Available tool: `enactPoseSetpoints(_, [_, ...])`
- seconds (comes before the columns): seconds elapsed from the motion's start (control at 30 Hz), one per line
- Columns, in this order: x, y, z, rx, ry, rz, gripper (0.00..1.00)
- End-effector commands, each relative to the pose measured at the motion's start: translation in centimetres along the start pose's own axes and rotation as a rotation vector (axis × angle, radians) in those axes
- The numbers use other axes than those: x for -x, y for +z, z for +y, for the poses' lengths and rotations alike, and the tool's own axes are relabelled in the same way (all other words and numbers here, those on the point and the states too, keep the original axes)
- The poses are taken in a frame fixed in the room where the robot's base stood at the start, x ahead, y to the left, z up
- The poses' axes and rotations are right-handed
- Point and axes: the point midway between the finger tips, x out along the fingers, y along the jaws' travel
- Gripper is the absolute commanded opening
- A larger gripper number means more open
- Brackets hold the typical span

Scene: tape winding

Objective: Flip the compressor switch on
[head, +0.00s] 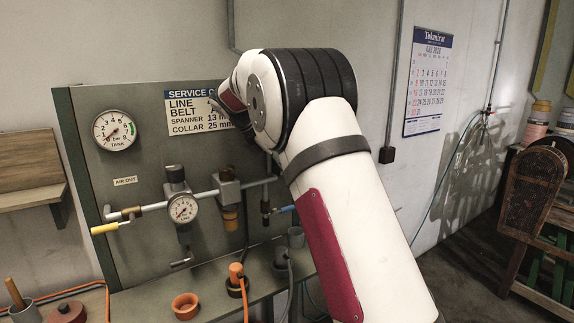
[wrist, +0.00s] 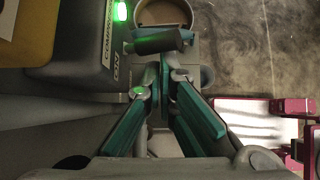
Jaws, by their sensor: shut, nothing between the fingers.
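In the wrist view, a dark switch box (wrist: 85,60) stands at the upper left, with a label that partly reads COMPRESSOR and ON. A small lamp (wrist: 121,10) on it glows green. A dark green, rounded bar (wrist: 158,43), which looks like the switch lever, sticks out to the right of the box near the ON mark. My gripper (wrist: 166,68) is shut and empty, its teal fingers converging just below the bar. I cannot tell whether they touch it. In the head view my arm hides the switch and my gripper.
In the head view, a grey panel (head: 85,175) carries a tank gauge (head: 115,130), a regulator gauge (head: 183,208) and a yellow-handled valve (head: 105,229). A service card (head: 190,122) is partly covered by my arm.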

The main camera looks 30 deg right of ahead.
Motion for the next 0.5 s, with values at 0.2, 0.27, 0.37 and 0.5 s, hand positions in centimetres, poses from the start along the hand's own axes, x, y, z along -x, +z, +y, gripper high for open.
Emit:
enactPoseSetpoints(0.2, [0.0,0.1,0.0,-0.001,0.000,-0.001,0.00])
enactPoseSetpoints(0.27, [0.2,0.1,0.0,-0.001,0.001,-0.001,0.00])
enactPoseSetpoints(0.37, [1.1,0.0,0.1,0.000,0.002,-0.001,0.00])
enactPoseSetpoints(0.5, [3.4,0.0,0.1,0.000,0.005,-0.001,0.00])
